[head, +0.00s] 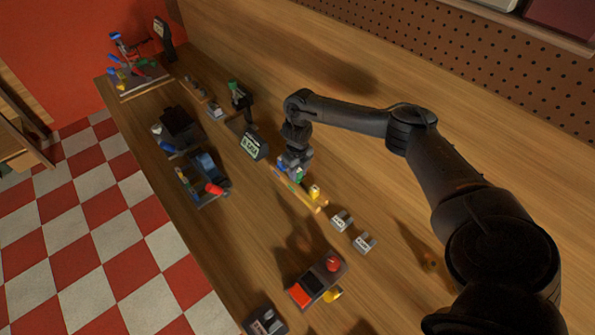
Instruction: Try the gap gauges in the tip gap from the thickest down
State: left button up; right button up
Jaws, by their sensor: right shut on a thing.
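My right gripper (291,169) points down at a light wooden rack (304,199) in the middle of the bench. It is shut on a small piece, probably a gap gauge, which my fingers mostly hide; I cannot tell its colour. Small coloured pieces that look like the gauges stand along the rack: a yellow one (314,191) near its right end, a green one (298,176) and a blue one (282,168) close by my fingers. The ducted rotor and its tip gap are too small to make out with certainty. My left gripper is not in view.
Two grey labelled blocks (341,220) (364,243) sit right of the rack. A dark box with red parts (317,281) is at the front. Dark fixtures (203,178) (181,127) stand to the left.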

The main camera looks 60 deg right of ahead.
jog(key=shift+f+b, duration=0.35)
jog(key=shift+f, duration=0.2)
jog(key=shift+f, duration=0.35)
dwell(0.8)
jog(key=o, duration=1.1)
jog(key=shift+o, duration=0.2)
